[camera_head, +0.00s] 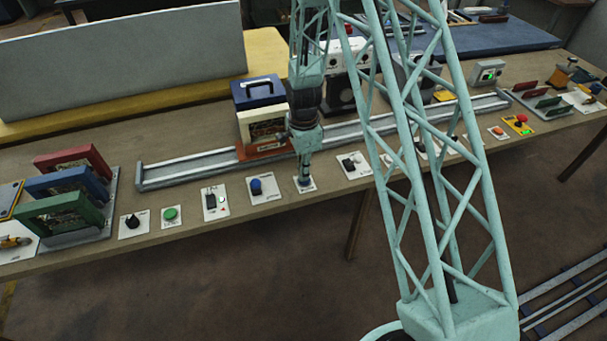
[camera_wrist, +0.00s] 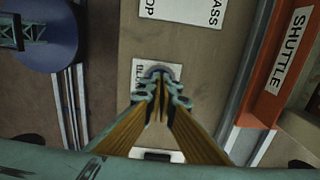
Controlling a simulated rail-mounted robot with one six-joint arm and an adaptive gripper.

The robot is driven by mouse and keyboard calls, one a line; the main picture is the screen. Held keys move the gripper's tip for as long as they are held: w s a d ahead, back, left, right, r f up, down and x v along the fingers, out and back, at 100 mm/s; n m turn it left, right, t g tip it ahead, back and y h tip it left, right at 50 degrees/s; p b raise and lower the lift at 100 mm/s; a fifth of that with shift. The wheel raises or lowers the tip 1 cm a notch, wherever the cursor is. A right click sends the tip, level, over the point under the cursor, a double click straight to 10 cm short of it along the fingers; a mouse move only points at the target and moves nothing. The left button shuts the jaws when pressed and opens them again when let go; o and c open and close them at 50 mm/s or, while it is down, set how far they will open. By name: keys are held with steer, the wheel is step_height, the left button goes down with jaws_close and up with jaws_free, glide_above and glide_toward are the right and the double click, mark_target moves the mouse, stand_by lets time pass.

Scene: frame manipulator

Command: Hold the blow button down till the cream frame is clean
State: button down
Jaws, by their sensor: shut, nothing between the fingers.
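The cream frame (camera_head: 262,119) stands on the orange shuttle (camera_head: 262,151), below and in front of a blue box with a handle. Dark material shows in its opening; it is too small to tell how dirty it is. My gripper (camera_head: 304,180) is shut, empty and pointing down at the blow button's white plate (camera_head: 309,187). In the wrist view, my fingertips (camera_wrist: 160,84) are over the blow button (camera_wrist: 155,70), whose rounded top shows just past them. The plate's label (camera_wrist: 138,75) is partly hidden. I cannot tell whether the button is pressed in.
The orange shuttle with its label (camera_wrist: 288,45) is right of my fingers in the wrist view. A blue knob (camera_head: 256,186) and a dark switch (camera_head: 349,164) flank the blow plate. A rail (camera_head: 190,175) runs behind. Red, blue and green frames stand at left.

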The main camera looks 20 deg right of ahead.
steer(key=shift+s+f+b, duration=0.1)
steer(key=shift+f+b, duration=0.4)
steer(key=shift+f, duration=0.25)
steer(key=shift+s+f, duration=0.25)
steer(key=shift+s, duration=0.05)
stand_by(1.9)
steer(key=shift+r, duration=0.15)
step_height(320, 180, up, 14)
steer(key=p, duration=0.2)
steer(key=shift+w+r, duration=0.25)
steer(key=shift+w, duration=0.1)
stand_by(0.5)
stand_by(0.6)
